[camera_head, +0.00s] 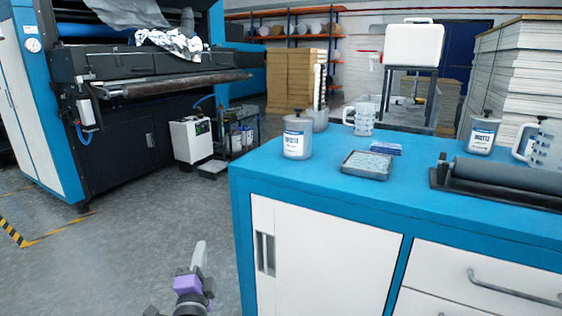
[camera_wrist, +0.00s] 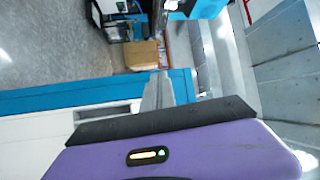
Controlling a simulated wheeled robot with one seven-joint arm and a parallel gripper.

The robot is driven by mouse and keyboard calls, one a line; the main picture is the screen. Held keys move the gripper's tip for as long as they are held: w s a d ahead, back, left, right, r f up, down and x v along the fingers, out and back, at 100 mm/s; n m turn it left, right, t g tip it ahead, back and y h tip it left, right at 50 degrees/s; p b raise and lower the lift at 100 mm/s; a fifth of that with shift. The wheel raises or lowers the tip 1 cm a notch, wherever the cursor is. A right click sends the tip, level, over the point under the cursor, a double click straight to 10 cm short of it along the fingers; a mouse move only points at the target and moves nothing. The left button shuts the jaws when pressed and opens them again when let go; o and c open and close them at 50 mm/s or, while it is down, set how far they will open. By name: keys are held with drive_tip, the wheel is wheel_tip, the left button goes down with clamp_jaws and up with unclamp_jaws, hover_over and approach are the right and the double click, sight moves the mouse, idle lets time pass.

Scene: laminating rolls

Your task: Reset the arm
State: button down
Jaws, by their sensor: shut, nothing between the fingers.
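My gripper (camera_head: 199,254) shows low in the head view, left of the blue-topped cabinet (camera_head: 232,190), with its grey fingers pointing up in the picture. The grey fingers show together in the wrist view (camera_wrist: 158,92), above the purple gripper body. They are shut with nothing held. The gripper is apart from the cabinet's front in the head view; its exact distance from it is hard to tell.
The cabinet top holds a white labelled jar (camera_head: 297,138), a small tray (camera_head: 366,165), a measuring jug (camera_head: 363,119), another jar (camera_head: 482,133) and a dark roller (camera_head: 500,172). A large laminating machine (camera_head: 110,110) stands at left. Grey floor (camera_head: 130,255) between is clear.

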drive_tip(key=s+d+f+n+y, duration=0.25)
drive_tip(key=s+d+n, duration=0.45)
drive_tip(key=s+d, duration=0.45)
drive_tip(key=s+d+f+n+y, duration=0.1)
drive_tip(key=s+d+f+n, duration=0.4)
drive_tip(key=s+d, duration=0.7)
drive_tip(key=s+d+r+n+g+h, duration=0.1)
drive_tip(key=s+d+g+h, duration=0.1)
drive_tip(key=s+d, duration=0.6)
drive_tip(key=s+d+n+g+h, duration=0.15)
drive_tip(key=s+d, duration=0.25)
drive_tip(key=s, duration=0.8)
drive_tip(key=s+d+r+g+h, duration=0.1)
drive_tip(key=s+d+g+h, duration=0.1)
drive_tip(key=s+d, duration=0.65)
wheel_tip(320, 180, up, 25)
drive_tip(key=s+a+p, duration=0.1)
drive_tip(key=a+p, duration=0.2)
drive_tip(key=p, duration=2.1)
drive_tip(key=shift+s+f+p, duration=0.2)
drive_tip(key=shift+s+p, duration=0.1)
